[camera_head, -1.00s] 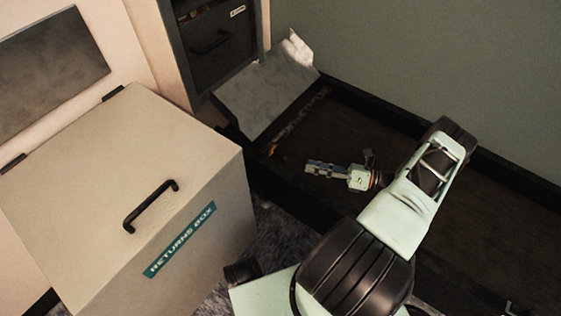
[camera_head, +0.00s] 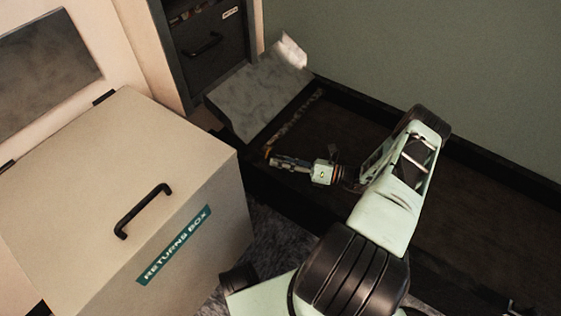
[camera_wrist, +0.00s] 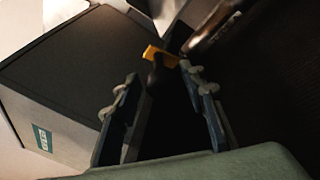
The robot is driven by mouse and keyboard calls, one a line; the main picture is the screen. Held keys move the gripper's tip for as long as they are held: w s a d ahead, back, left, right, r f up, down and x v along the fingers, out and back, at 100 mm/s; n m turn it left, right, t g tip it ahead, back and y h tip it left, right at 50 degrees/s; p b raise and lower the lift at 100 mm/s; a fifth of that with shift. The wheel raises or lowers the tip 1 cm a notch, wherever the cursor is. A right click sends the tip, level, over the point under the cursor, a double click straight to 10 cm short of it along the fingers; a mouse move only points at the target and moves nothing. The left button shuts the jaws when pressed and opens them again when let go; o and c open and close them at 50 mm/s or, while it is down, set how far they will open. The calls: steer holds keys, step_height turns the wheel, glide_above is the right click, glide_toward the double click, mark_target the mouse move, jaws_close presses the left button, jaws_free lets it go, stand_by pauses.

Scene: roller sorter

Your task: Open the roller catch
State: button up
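A small yellow-orange piece with a dark part under it, which looks like the roller catch (camera_wrist: 160,56), shows in the wrist view just beyond my fingertips and between their lines. In the head view the catch (camera_head: 268,152) is a tiny orange spot at the near left end of the dark roller bed (camera_head: 345,135). My gripper (camera_wrist: 158,86) is open and empty, with a finger on each side of the catch's line. In the head view my gripper (camera_head: 273,161) points left, close to the catch. I cannot tell whether it touches.
A beige returns box (camera_head: 190,185) with a black handle (camera_head: 143,208) stands to the left; it also shows in the wrist view (camera_wrist: 70,85). A grey sloped plate (camera_head: 255,95) lies behind the catch, below a dark drawer (camera_head: 205,50). A green wall borders the bed.

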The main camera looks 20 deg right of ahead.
jaws_close()
stand_by(0.3)
steer(key=shift+r+g+h+p, duration=0.35)
steer(key=shift+r+p, duration=0.25)
steer(key=shift+p, duration=0.45)
steer(key=shift+w+a+m+g+h+p, duration=0.15)
steer(key=shift+m+g+h+p, duration=0.15)
steer(key=shift+h+p, duration=0.2)
steer(key=shift+f, duration=0.1)
jaws_free()
